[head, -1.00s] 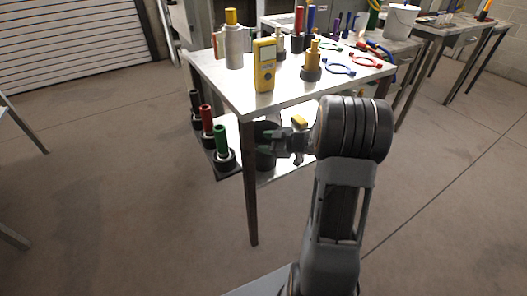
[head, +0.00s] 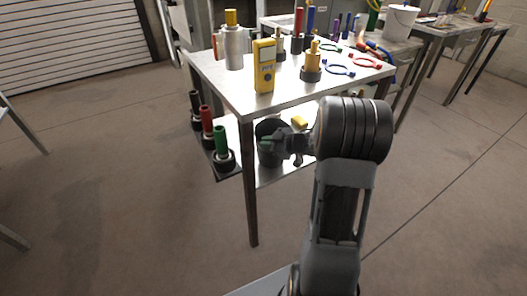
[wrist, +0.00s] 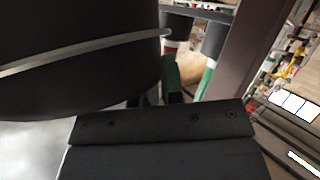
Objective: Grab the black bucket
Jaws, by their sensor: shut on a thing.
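The black bucket (head: 268,158) stands on the lower shelf of the near table, behind the table's front leg. In the wrist view the bucket (wrist: 70,75) fills the upper left, with a pale wire handle across its side. My gripper (head: 270,146) is at the bucket's right side and shut on it. In the wrist view a green finger pad (wrist: 170,78) shows right beside the bucket wall. The exact contact is partly hidden by the gripper body.
The table leg (head: 250,190) stands close to the left of the bucket. Black, red and green cylinders (head: 221,145) stand at the shelf's left. A small yellow object (head: 299,121) lies behind my gripper. The tabletop (head: 240,93) above holds a yellow meter (head: 264,66) and tools.

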